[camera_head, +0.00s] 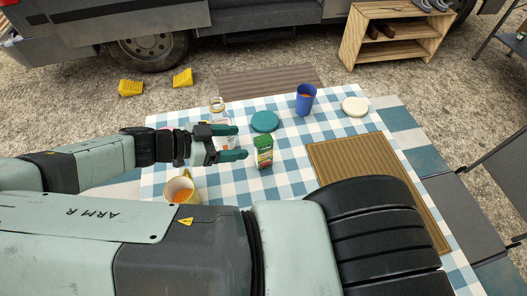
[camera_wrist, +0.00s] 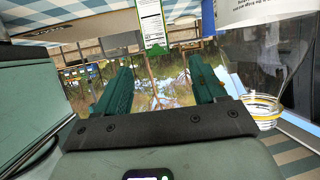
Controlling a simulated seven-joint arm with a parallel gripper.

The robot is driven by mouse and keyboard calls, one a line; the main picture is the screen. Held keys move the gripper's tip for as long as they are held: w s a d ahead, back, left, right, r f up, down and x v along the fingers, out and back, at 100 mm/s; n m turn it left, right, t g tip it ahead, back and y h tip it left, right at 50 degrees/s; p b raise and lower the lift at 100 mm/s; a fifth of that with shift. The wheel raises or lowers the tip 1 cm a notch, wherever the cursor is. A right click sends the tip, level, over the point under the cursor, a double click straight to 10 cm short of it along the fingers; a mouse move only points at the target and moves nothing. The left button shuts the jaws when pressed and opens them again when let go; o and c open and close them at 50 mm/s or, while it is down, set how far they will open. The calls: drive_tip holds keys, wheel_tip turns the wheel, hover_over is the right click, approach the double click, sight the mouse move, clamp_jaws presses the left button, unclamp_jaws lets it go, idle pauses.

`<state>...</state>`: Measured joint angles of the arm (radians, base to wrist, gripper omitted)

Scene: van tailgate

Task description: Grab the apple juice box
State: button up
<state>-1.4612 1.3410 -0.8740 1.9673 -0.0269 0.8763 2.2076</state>
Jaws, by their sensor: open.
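The apple juice box (camera_head: 264,157), a small green carton with white, stands upright on the blue-and-white checked cloth, right of my gripper in the head view. My gripper (camera_head: 242,142) is open and empty, with its green fingers pointing toward the box. The box is just past the fingertips, not between them. In the wrist view my gripper (camera_wrist: 160,74) shows both fingers apart, and the white-and-green carton (camera_wrist: 151,25) is at the top, lined up with the gap. Whether a finger touches it I cannot tell.
A clear bottle (camera_head: 217,106) stands close behind my gripper; clear plastic (camera_wrist: 262,60) fills the right of the wrist view. A yellow mug (camera_head: 181,188) with orange drink is in front. A teal disc (camera_head: 265,121), blue cup (camera_head: 306,99), white round item (camera_head: 355,107) and brown mat (camera_head: 370,168) lie around.

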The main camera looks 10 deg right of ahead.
sight(270, 143)
drive_tip(key=x, duration=1.1)
drive_tip(key=shift+s+a+f, duration=0.1)
drive_tip(key=shift+s+f, duration=0.05)
drive_tip(key=c, duration=1.2)
